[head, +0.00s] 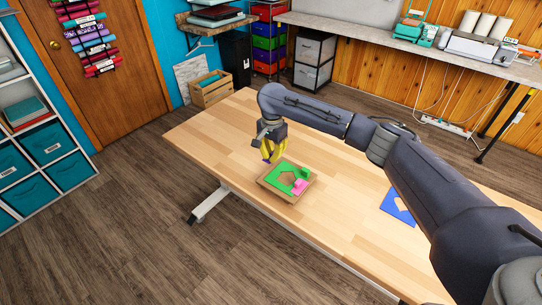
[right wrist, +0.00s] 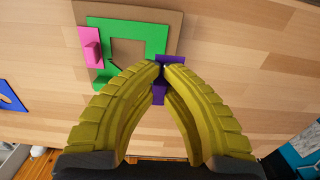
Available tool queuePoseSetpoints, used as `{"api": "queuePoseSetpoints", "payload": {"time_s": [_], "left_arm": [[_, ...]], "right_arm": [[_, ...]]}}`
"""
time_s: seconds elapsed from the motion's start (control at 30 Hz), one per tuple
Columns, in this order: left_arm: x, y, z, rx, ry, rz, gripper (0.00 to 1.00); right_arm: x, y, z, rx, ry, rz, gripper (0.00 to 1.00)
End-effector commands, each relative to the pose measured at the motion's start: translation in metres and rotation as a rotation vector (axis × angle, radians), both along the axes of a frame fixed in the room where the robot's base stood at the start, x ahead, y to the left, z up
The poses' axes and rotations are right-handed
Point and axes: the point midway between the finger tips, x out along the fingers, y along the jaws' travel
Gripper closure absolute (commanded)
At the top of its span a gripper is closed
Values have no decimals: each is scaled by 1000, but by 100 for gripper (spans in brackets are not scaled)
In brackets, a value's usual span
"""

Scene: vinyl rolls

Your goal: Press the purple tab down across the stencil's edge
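The purple tab (right wrist: 158,95) is between the yellow fingertips of my right gripper (right wrist: 163,68). The fingertips are closed together on it, and its flat part shows beyond them, by the corner of the green stencil (right wrist: 101,23). In the head view my right gripper (head: 270,152) points down at the stencil's far left corner, with a bit of purple under it. I cannot tell whether the tab touches the stencil. The stencil (head: 285,172) lies on a brown board (head: 290,198). A pink tab (right wrist: 91,50) sits across another stencil edge. My left gripper is not in view.
A blue sheet with a cut-out (head: 395,207) lies on the wooden table (head: 340,230), right of the board and near my right arm. The table is clear left of the board. A wooden crate (head: 210,94) stands on the floor beyond the table.

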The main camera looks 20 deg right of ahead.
Motion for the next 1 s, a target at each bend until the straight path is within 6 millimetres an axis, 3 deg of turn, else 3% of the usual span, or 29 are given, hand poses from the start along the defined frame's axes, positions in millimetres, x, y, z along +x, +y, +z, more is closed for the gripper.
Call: {"api": "queuePoseSetpoints", "payload": {"time_s": [0.53,1.0], "left_arm": [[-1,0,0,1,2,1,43],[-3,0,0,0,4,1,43]], "right_arm": [[0,0,-1,-1,-1,-11,100],[-1,0,-37,0,2,-11,100]]}}
